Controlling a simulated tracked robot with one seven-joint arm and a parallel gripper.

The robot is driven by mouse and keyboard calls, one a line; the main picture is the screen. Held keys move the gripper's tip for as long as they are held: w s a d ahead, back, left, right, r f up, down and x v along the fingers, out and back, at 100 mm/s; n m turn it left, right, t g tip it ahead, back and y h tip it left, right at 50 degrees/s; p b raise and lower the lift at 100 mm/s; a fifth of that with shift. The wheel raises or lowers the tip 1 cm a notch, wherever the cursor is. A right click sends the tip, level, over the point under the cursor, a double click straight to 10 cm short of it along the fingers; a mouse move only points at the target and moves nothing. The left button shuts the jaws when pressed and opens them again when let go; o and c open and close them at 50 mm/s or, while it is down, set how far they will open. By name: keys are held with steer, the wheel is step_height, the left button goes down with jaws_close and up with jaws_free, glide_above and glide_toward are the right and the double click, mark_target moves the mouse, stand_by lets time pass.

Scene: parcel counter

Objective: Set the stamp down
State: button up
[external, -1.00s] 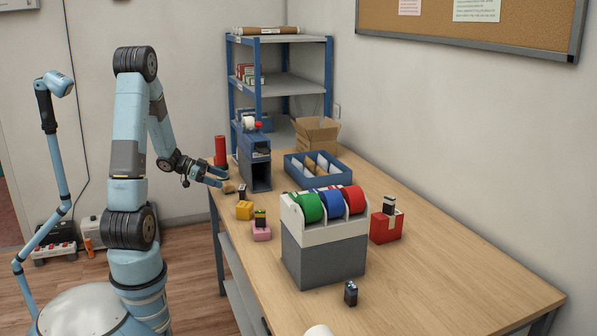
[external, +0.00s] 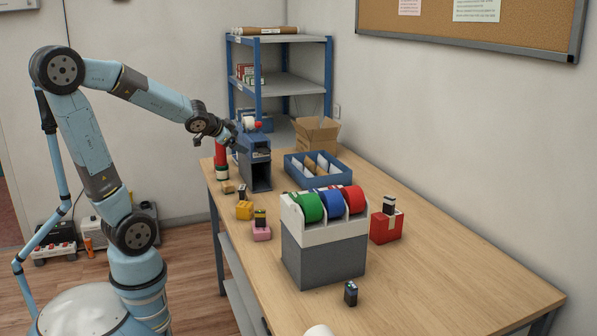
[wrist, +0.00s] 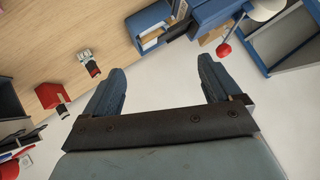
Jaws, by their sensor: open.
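I cannot tell which piece is the stamp. Small dark, stamp-like blocks stand on the table: one near the left edge (external: 242,192), one on a pink block (external: 261,232), one at the front (external: 351,294) and one on a red box (external: 383,228). A small tan block (external: 228,187) lies at the left edge. My gripper (external: 236,142) is raised in front of the blue upright device (external: 259,165), above the table and apart from these blocks. In the wrist view my gripper (wrist: 160,66) has its fingers spread with nothing between them.
A red cylinder (external: 220,155) stands close beside my gripper. The grey tape dispenser (external: 322,255) takes up mid-table. A yellow block (external: 244,210), a blue tray (external: 335,176) and a cardboard box (external: 316,137) are around it. The right front of the table is clear.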

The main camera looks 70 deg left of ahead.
steer(key=s+d+g+h, duration=0.2)
steer(key=s+d, duration=0.6)
steer(key=d, duration=0.2)
steer(key=s+d+r+g+h, duration=0.1)
steer(key=s+d+g+h, duration=0.1)
steer(key=s+d, duration=0.6)
steer(key=d+h, duration=0.1)
steer(key=d, duration=0.2)
steer(key=shift+s, duration=0.2)
steer(key=shift+a, duration=0.1)
